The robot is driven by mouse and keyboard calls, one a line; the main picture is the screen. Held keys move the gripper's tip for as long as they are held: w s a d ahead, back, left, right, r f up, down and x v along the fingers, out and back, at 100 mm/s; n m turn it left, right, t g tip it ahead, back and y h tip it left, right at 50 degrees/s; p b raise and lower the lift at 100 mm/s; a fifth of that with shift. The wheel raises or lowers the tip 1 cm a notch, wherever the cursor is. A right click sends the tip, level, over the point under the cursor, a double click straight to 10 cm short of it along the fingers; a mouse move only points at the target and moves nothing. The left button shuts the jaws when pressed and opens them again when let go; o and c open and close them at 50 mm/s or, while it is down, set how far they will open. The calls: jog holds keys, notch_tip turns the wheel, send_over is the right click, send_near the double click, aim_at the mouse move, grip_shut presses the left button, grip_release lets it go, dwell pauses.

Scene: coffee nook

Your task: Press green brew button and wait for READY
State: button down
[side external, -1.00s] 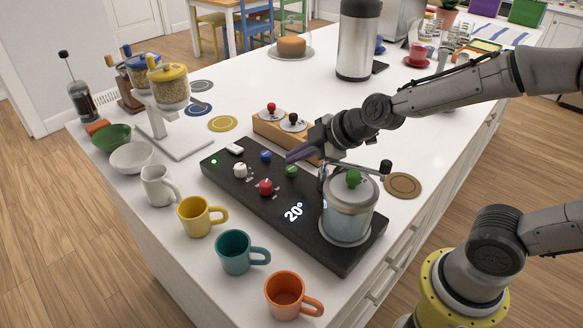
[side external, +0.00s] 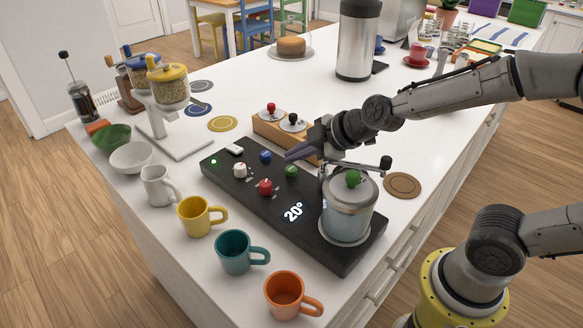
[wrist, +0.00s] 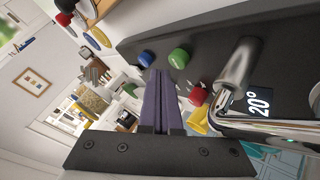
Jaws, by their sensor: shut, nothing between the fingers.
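The green button (side external: 291,171) sits on the black brewing panel (side external: 275,222), between a blue button (side external: 265,156) and a red button (side external: 265,187). It also shows in the wrist view (wrist: 179,58). The panel display (side external: 293,211) reads 20°; no READY text shows. My gripper (side external: 290,156) is shut and empty, its purple fingers above and just beside the green button. In the wrist view the fingertips (wrist: 160,74) point toward the gap by the blue and green buttons. I cannot tell whether they touch anything.
A glass-and-metal pot (side external: 347,212) with a green knob stands on the panel's right end, close to my wrist. A wooden block (side external: 268,130) with red and black knobs stands behind. Mugs, including a yellow one (side external: 196,217), line the front edge.

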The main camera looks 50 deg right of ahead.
aim_at(296, 169)
jog(key=shift+s+f+g, duration=0.15)
jog(key=shift+s+f, duration=0.05)
jog(key=shift+f, duration=0.65)
jog(key=shift+s+f+g, duration=0.15)
jog(key=shift+s+f, duration=0.05)
jog(key=shift+f, duration=0.65)
jog(key=shift+s+f, duration=0.1)
jog(key=shift+s, duration=0.3)
jog(key=shift+w+r, duration=0.2)
jog(key=shift+r, duration=2.65)
